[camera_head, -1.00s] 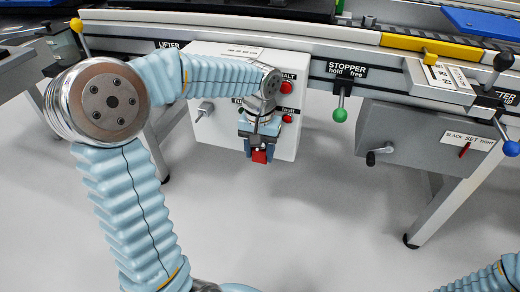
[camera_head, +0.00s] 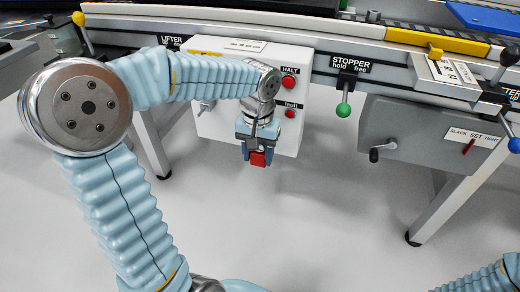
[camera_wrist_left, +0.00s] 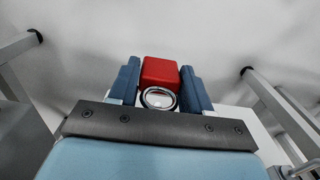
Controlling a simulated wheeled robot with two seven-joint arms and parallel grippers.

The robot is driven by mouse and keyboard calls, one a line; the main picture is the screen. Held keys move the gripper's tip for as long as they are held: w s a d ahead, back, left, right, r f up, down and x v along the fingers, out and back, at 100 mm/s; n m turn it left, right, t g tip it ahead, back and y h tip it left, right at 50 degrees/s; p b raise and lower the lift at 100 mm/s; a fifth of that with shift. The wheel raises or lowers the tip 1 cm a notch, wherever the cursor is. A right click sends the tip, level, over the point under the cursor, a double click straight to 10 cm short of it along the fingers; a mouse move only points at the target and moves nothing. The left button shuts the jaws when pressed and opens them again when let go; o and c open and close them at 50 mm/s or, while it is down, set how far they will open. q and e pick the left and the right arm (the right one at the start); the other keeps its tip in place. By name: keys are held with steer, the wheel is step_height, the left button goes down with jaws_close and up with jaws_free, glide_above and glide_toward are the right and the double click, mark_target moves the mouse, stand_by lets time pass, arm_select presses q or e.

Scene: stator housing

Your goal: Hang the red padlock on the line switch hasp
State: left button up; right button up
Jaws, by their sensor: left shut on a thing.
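The red padlock (camera_head: 258,159) is held between the fingers of my left gripper (camera_head: 257,154), in front of the lower part of the white switch box (camera_head: 231,126). In the left wrist view the padlock (camera_wrist_left: 160,72) sits between the two blue fingers of the left gripper (camera_wrist_left: 160,85), with a round metal ring showing at its near side. The line switch handle (camera_head: 207,105) shows on the left of the box face, partly behind my arm. The hasp itself I cannot make out. My right gripper is not in view.
Red HALT (camera_head: 288,82) and fault (camera_head: 290,114) buttons sit on the box's right side. A green-knobbed stopper lever (camera_head: 343,110) hangs to the right, beside a grey box with a crank (camera_head: 376,153). The floor below is clear.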

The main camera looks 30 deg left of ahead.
arm_select(q)
steer(key=shift+s, duration=0.15)
steer(key=s+d, duration=0.1)
steer(key=s, duration=0.5)
steer(key=shift+d+r+b, duration=0.2)
steer(key=shift+d+b, duration=0.05)
steer(key=shift+b, duration=0.1)
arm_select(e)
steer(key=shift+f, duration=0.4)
arm_select(q)
steer(key=shift+w, duration=0.1)
